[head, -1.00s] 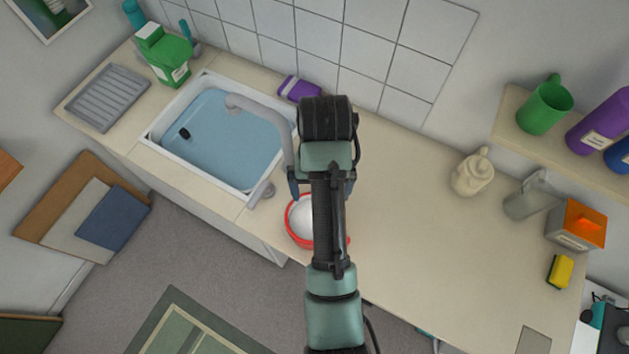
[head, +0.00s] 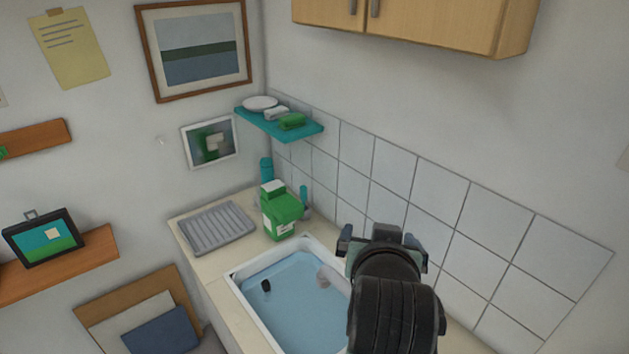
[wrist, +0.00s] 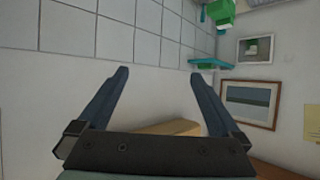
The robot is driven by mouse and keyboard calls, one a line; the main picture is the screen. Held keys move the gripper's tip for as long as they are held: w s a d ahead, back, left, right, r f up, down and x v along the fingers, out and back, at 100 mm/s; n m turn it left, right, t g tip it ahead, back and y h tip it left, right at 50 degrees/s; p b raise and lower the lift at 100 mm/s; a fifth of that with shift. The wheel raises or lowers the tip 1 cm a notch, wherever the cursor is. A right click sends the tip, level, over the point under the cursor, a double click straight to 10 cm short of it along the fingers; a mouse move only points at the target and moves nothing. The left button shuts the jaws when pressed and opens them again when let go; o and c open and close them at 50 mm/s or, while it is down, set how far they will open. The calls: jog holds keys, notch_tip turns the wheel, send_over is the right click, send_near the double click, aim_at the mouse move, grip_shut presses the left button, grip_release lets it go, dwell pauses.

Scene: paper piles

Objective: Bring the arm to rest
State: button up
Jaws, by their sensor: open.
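My gripper (head: 383,240) is raised in front of the tiled wall, above the right end of the sink in the head view. In the wrist view its two dark blue fingers (wrist: 160,98) stand wide apart with nothing between them. The gripper is open and empty. My wrist and forearm hide the right part of the sink and some of the counter in the head view.
The sink (head: 262,316) holds blue water. A green carton (head: 282,213) and a grey drying rack (head: 216,229) stand behind it. A teal shelf (head: 279,124) and a wooden wall cupboard (head: 430,28) hang above. The air around the gripper looks clear.

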jog(key=s+a+r+n+t+b, duration=0.1)
jog(key=s+a+r+t, duration=0.2)
jog(key=r, duration=0.7)
jog(key=a+r+t+b, duration=0.25)
jog(key=r+t, duration=0.35)
jog(key=r, duration=0.3)
jog(key=s+a+r+t+y, duration=0.1)
jog(key=s+a+r+t, duration=0.1)
jog(key=s+r, duration=0.4)
jog(key=s+a+r+n+t+y+b, duration=0.1)
jog(key=s+a+r+t, duration=0.1)
jog(key=s+r+t, duration=0.2)
notch_tip(320, 180, up, 2)
jog(key=shift+s+r+n, duration=0.2)
jog(key=shift+s+n, duration=0.1)
jog(key=shift+s, duration=0.65)
